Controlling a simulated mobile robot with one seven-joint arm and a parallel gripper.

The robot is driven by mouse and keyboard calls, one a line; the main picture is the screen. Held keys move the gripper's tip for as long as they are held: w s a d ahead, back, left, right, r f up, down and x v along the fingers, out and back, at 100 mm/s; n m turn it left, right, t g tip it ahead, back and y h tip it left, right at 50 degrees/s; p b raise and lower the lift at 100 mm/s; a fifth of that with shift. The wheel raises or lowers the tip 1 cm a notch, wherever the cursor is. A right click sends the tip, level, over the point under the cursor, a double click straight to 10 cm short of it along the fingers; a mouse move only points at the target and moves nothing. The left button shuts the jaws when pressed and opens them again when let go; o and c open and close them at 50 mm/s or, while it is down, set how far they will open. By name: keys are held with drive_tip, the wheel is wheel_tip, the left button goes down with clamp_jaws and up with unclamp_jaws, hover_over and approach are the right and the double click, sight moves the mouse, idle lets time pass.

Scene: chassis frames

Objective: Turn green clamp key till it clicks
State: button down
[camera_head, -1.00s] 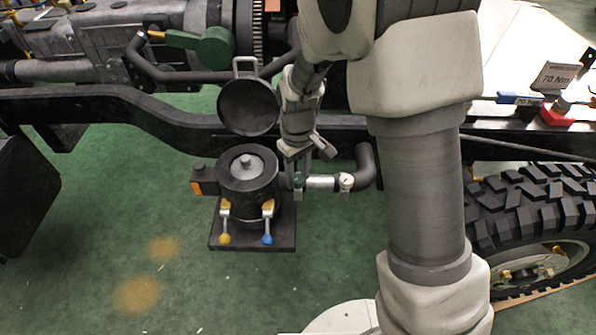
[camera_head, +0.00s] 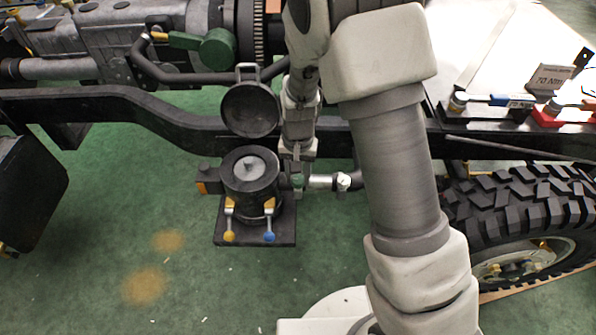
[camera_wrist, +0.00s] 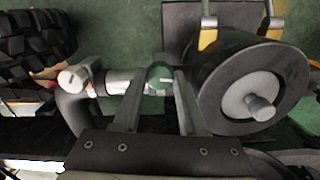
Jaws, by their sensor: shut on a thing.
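The green clamp key (camera_head: 298,181) sits on the pipe joint at the right side of the black canister (camera_head: 240,173). In the wrist view the key (camera_wrist: 158,73) is a round green piece with a pale bar across it. My gripper (camera_head: 299,184) reaches down over the key from above. In the wrist view the two fingers of my gripper (camera_wrist: 158,85) stand on either side of the key and are shut on it. A silver clamp sleeve (camera_head: 323,181) lies just right of the key. The fingers partly hide the key in the head view.
The canister's round lid (camera_head: 250,108) stands open behind it. Yellow (camera_head: 230,237) and blue (camera_head: 269,237) knobs are at its front. A black frame rail (camera_head: 150,105) runs behind. A tyre (camera_head: 525,215) stands at right.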

sight(298, 179)
drive_tip(key=shift+m, duration=0.5)
drive_tip(key=shift+c, duration=2.2)
unclamp_jaws()
drive_tip(key=shift+r, duration=0.15)
wheel_tip(298, 179, up, 17)
drive_tip(key=p, duration=0.5)
drive_tip(key=shift+r, duration=0.1)
